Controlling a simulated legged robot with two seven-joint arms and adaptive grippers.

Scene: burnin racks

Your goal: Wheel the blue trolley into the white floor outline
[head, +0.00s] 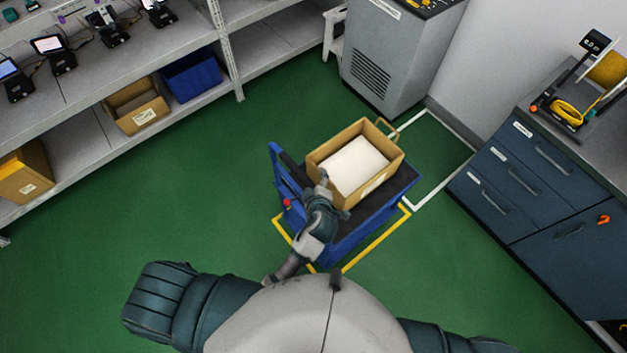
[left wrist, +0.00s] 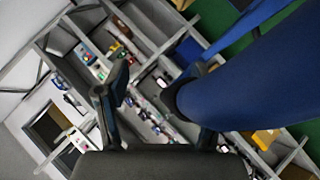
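The blue trolley (head: 352,236) stands mid-floor in the head view, carrying an open cardboard box (head: 342,192) with white contents. Its upright blue handle frame (head: 277,165) is on its left side. The white floor outline (head: 443,181) lies beyond the trolley to the right, partly hidden by the trolley and box. My left gripper (head: 323,179) is over the near side of the trolley, in front of the box. In the left wrist view its fingers (left wrist: 148,88) are spread with no object between them; a large blue part (left wrist: 255,80) is close beside the right finger. My right gripper is out of view.
A yellow floor outline (head: 378,240) surrounds the trolley's base. A grey cabinet (head: 385,55) stands behind, and blue drawers (head: 520,175) stand right of the white outline. Shelving (head: 180,120) runs along the left. Green floor left of the trolley is clear.

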